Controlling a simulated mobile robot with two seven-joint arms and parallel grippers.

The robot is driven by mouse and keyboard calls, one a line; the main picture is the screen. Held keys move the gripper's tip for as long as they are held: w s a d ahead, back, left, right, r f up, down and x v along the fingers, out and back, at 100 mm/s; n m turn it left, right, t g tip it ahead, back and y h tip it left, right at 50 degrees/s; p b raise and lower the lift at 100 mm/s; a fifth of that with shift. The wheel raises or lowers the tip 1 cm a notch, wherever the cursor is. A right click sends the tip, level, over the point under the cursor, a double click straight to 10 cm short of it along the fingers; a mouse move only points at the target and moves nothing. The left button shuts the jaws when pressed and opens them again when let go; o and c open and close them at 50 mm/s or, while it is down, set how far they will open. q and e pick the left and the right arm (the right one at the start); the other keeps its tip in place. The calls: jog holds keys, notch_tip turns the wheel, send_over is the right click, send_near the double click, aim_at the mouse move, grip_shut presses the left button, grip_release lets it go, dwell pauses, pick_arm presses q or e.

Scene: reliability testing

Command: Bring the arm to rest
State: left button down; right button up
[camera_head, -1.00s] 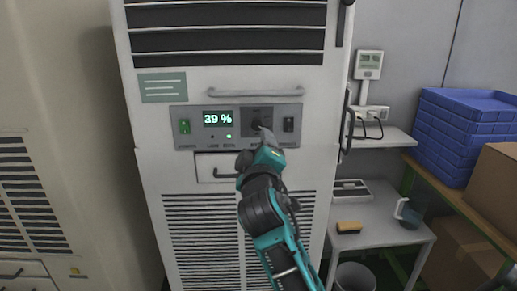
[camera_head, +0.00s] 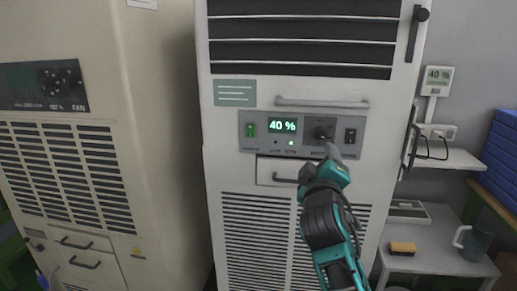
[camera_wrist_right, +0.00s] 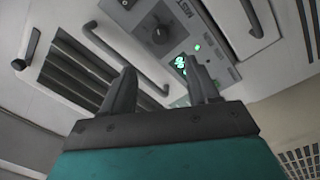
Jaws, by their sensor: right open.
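My right gripper (camera_head: 331,152) is in front of the control panel (camera_head: 261,144) of a tall white cabinet (camera_head: 235,171), just below and right of the panel's black knob (camera_head: 322,132). In the right wrist view the gripper (camera_wrist_right: 162,88) has its two fingers apart with nothing between them. The knob (camera_wrist_right: 160,34) shows there beyond the fingertips, apart from them. The green display (camera_head: 283,127) reads 40 %. My left gripper is in neither view.
A horizontal handle (camera_head: 322,104) juts out above the panel and a drawer handle (camera_head: 286,180) below it. A beige unit (camera_head: 165,130) stands at left. At right are a grey table (camera_head: 436,262) with a sponge (camera_head: 402,248) and mug (camera_head: 472,242), and blue crates (camera_head: 503,150).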

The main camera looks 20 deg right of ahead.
jog(key=shift+f, duration=0.1)
jog(key=s+a+f+g+y, duration=0.1)
jog(key=s+a+f+y, duration=0.15)
jog(key=f, duration=0.45)
jog(key=s+a+f+n+y, duration=0.1)
jog(key=a+f+y, duration=0.2)
jog(key=f, duration=0.4)
jog(key=s+a+f+g+y, duration=0.1)
jog(key=s+a+f+y, duration=0.15)
jog(key=f, duration=0.45)
jog(key=s+a+f+m+g+y, duration=0.1)
jog(key=s+a+f, duration=0.2)
jog(key=s+f, duration=0.4)
jog(key=s+a+f+m+g+y, duration=0.2)
jog(key=s+a+f, duration=0.1)
jog(key=s+f, duration=0.4)
jog(key=shift+s+a+f+y, duration=0.2)
jog(key=shift+s+a+y, duration=0.15)
jog(key=shift+s, duration=0.4)
